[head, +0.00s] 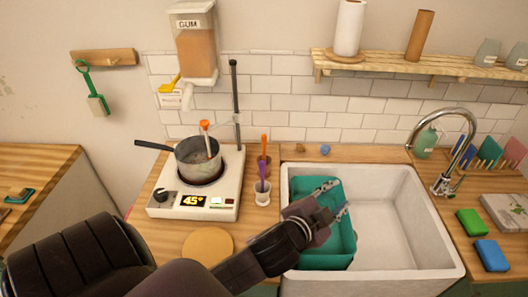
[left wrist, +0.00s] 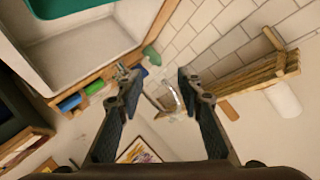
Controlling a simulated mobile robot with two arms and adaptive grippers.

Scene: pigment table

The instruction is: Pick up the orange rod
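An orange rod (head: 264,143) stands upright in a small brown cup (head: 263,165) between the hot plate and the sink. A purple rod (head: 262,170) stands just in front of it in a white cup (head: 262,195). Another stick with an orange top (head: 205,126) stands in the pot (head: 198,160). My left gripper (head: 334,199) is over the teal basin in the sink, to the right of the orange rod and apart from it. In the left wrist view its fingers (left wrist: 158,78) are spread with nothing between them; the orange rod is not visible there. My right gripper is not in view.
The hot plate (head: 163,211) reads 45° and has a tall stand. The white sink (head: 410,270) holds the teal basin (head: 340,258). A tall curved faucet (head: 447,150) rises at the sink's right. A round wooden disc (head: 208,246) lies before the hot plate.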

